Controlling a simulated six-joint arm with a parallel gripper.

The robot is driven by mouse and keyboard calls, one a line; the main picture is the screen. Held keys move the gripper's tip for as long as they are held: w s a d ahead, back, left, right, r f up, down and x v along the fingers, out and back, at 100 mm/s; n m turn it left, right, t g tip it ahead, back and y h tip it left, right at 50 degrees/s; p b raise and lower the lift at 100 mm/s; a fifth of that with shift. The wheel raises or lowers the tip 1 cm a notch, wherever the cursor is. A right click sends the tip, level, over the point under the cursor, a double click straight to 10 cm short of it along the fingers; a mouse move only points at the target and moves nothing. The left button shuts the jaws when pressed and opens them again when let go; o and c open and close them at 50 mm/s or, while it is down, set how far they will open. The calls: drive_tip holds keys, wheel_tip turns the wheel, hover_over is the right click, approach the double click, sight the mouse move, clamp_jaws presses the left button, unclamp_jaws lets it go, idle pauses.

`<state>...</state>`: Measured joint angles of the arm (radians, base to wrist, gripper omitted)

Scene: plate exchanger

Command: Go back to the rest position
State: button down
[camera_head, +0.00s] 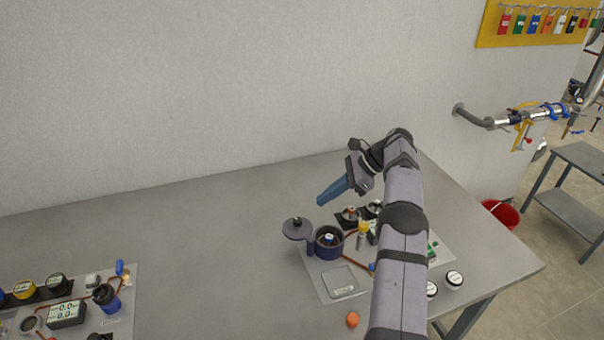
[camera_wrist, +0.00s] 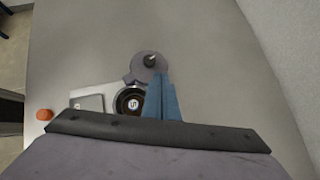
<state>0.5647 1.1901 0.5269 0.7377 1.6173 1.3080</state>
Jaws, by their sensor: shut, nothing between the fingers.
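My gripper (camera_head: 321,203) is in the air above the right part of the grey table, its blue fingers shut with nothing between them. The fingers also show in the wrist view (camera_wrist: 162,82). They point down and left in the head view, above and apart from a dark blue open pot (camera_head: 328,242). The pot's round grey lid (camera_head: 297,229) stands out to its left, with a small dark knob on top. In the wrist view the pot (camera_wrist: 130,101) shows a round white-marked part inside, and the fingers partly cover the pot's side.
A light mat (camera_head: 313,275) carries the pot, a flat square pad (camera_head: 341,282) and small fittings partly hidden by my arm. An orange piece (camera_head: 352,319) lies in front. Another station with a gauge box (camera_head: 66,314) stands at left. The table's middle (camera_head: 200,240) is clear; the wall rises behind.

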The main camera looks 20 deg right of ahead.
drive_tip(key=s+a+n+g+h, duration=0.2)
drive_tip(key=s+a+n+h, duration=0.2)
drive_tip(key=s+a+n, duration=0.6)
drive_tip(key=s+a+f+n+h, duration=0.2)
drive_tip(key=s+n, duration=0.4)
drive_tip(key=s, duration=0.6)
drive_tip(key=s+a+f+n+h, duration=0.2)
drive_tip(key=s+n, duration=0.3)
drive_tip(key=s, duration=0.7)
drive_tip(key=shift+a+f+n+g, duration=0.15)
drive_tip(key=shift+a+n+g, duration=0.25)
drive_tip(key=shift+a, duration=0.35)
